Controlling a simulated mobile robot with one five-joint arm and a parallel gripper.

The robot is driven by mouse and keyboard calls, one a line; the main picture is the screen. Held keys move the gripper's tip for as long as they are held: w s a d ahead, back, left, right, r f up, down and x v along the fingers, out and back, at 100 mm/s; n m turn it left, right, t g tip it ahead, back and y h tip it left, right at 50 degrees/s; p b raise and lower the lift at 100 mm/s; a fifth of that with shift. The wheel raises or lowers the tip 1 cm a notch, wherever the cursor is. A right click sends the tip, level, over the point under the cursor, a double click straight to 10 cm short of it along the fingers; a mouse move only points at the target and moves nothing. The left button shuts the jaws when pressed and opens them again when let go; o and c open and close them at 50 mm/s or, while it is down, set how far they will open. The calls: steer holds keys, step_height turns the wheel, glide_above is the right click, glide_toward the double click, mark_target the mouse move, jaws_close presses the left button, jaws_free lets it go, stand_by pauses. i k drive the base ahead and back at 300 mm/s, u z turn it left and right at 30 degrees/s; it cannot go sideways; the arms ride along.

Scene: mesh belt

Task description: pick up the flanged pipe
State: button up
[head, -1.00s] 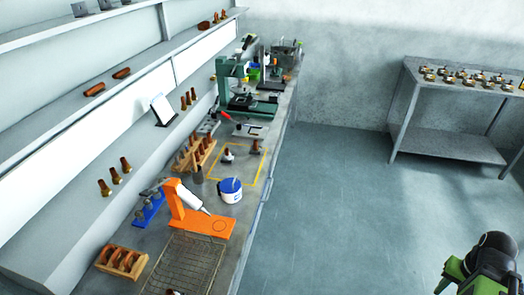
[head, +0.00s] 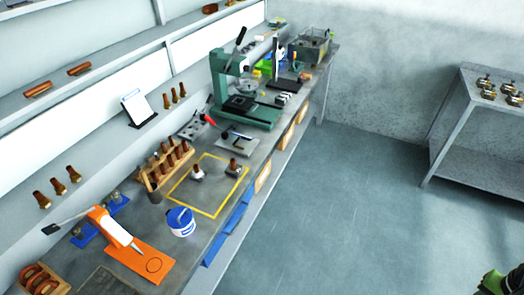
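The left pipe piece (head: 197,173) has a pale metal base like a flange, and the right pipe piece (head: 235,167) is brown with a darker base. Several brown pipes with brass-coloured ends stand on the wall ledge, such as this pipe (head: 58,187). I cannot tell for certain which one is the flanged pipe. My gripper's fingers are not in view; only a green and black part, probably of my arm, shows at the bottom right.
A white and blue tub (head: 181,222), an orange stand (head: 138,262) and a wooden rack of brown pipes (head: 165,166) crowd the near bench. A green press (head: 243,100) stands farther back. Blue bins (head: 228,232) show at the bench's front. The floor (head: 330,215) is clear up to the right table (head: 470,140).

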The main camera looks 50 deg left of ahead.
mark_target(233, 169)
steer(key=z, duration=0.05)
steer(key=i, duration=1.95)
steer(key=u, duration=5.65)
steer(key=i, duration=0.1)
steer(key=z, duration=2.6)
steer(key=k, duration=0.15)
steer(key=u, duration=1.15)
steer(key=i, duration=0.95)
steer(key=u, duration=0.25)
